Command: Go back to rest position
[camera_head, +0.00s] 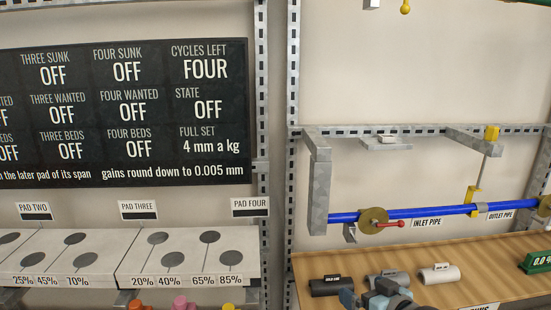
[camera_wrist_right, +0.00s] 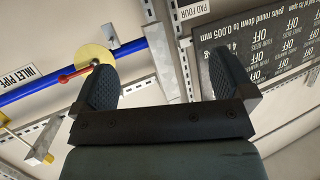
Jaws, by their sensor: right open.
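My right gripper (camera_head: 372,293) shows at the bottom edge of the head view, in front of the wooden shelf (camera_head: 468,262) and partly cut off by the frame. In the right wrist view, my right gripper (camera_wrist_right: 163,65) has its two dark ribbed fingers wide apart, with nothing between them. My left gripper is in neither view.
A blue pipe (camera_head: 440,211) with a red-handled valve (camera_head: 390,224) runs above the shelf. A black cylinder (camera_head: 331,286), a grey one (camera_head: 388,279) and a white one (camera_head: 439,273) lie on the shelf. A black status board (camera_head: 125,112) hangs left above white pads (camera_head: 75,252).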

